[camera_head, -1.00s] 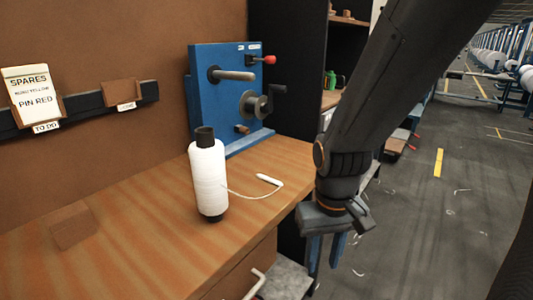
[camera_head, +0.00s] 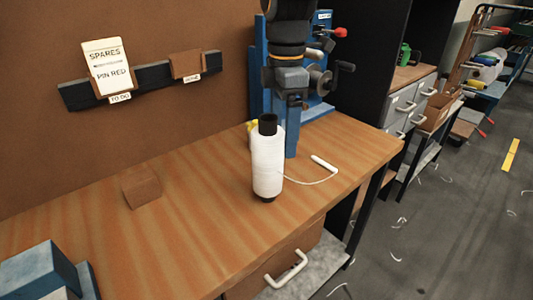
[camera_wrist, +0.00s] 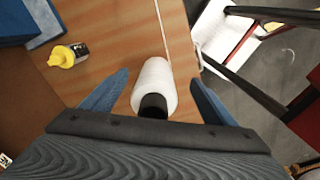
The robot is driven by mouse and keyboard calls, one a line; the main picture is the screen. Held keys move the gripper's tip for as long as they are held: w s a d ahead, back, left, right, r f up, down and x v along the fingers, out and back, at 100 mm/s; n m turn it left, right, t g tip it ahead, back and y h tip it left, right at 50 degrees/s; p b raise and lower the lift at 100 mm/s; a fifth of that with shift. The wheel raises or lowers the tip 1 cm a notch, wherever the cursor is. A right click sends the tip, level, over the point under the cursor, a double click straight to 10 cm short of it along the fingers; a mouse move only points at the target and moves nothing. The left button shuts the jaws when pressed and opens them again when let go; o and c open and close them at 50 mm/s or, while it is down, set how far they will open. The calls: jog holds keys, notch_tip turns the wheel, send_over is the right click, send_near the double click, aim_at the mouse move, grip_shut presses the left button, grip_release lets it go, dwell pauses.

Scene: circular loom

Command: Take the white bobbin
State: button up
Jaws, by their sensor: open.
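The white bobbin (camera_head: 268,160) stands upright on the wooden bench, with a black core showing at its top and bottom. A loose thread runs from it to a small white piece (camera_head: 323,163) on the bench. My gripper (camera_head: 290,125) is just behind the bobbin in the head view, pointing down. In the wrist view the bobbin (camera_wrist: 154,85) appears between the two blue fingers of my gripper (camera_wrist: 152,92), which are apart. Visible gaps lie between the bobbin and each finger.
A blue machine with a crank (camera_head: 318,82) stands at the back of the bench. A brown block (camera_head: 141,188) and a blue object (camera_head: 40,270) are to the left. The bench front is clear.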

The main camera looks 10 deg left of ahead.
aim_at(263, 126)
jog(key=a+r+n, duration=0.3)
jog(key=a, duration=0.1)
jog(key=shift+s+p, duration=0.3)
jog(key=shift+p, duration=0.05)
notch_tip(263, 126, down, 2)
jog(key=shift+a+f+p, duration=0.1)
jog(key=shift+p, duration=0.2)
jog(key=shift+s+d+f+p, duration=0.15)
jog(key=shift+f+p, duration=0.4)
jog(key=shift+f, duration=0.8)
jog(key=shift+d+f+p, duration=0.25)
jog(key=shift+f+p, duration=0.25)
jog(key=shift+f, duration=0.85)
jog(key=c, duration=1.5)
jog(key=shift+r, duration=0.15)
